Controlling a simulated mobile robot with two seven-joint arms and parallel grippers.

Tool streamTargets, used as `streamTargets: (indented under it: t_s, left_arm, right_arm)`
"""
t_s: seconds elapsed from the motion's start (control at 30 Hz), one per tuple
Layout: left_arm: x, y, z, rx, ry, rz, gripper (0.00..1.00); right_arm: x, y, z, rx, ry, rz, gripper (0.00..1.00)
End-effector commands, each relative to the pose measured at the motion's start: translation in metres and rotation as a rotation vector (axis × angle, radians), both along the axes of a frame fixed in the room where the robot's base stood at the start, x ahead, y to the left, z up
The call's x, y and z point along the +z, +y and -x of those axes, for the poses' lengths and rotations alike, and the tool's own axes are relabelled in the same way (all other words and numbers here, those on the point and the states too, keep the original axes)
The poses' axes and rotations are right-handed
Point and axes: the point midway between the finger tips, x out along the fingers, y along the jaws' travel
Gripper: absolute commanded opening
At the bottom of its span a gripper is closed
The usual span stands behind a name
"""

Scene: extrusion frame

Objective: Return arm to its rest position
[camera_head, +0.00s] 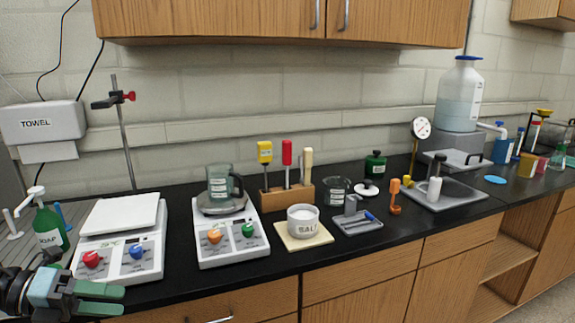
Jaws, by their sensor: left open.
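My left gripper (119,300) is at the lower left corner, at the front edge of the black counter (330,258). Its two green fingers point right and are apart, with nothing seen between them. It is in front of a white scale (118,225) with a red and a blue knob. It looks clear of the scale, though the depth is hard to tell. My right gripper is not in view.
A green soap bottle (47,228) stands close behind the gripper. A second scale (229,240) bears a glass jug (219,184). A salt bowl (303,219), a grey tray (357,222) and a screwdriver block (286,197) stand further right. Cabinets (270,20) hang above.

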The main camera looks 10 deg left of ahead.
Motion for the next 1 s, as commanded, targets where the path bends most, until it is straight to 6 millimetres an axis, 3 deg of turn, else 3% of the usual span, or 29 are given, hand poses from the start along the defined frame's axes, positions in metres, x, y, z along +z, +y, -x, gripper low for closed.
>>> streamTargets:
  t_s: [0.27,0.53,0.67,0.8,1.0]
  left_arm:
    - [-0.099,0.013,0.022,0.476,0.255,0.45,0.7]
    - [-0.207,0.0,0.076,0.937,0.585,0.82,0.7]
    - [-0.257,-0.023,0.115,1.153,0.773,0.977,0.7]
    - [-0.304,-0.063,0.162,1.373,0.995,1.129,0.7]
    - [-0.343,-0.128,0.219,1.613,1.287,1.283,0.7]
  right_arm:
    - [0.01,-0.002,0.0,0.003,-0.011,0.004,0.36]
    - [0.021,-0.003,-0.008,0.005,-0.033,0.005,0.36]
    - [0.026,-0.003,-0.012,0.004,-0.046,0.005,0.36]
    - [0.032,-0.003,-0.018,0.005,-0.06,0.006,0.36]
    - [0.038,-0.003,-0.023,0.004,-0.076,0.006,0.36]
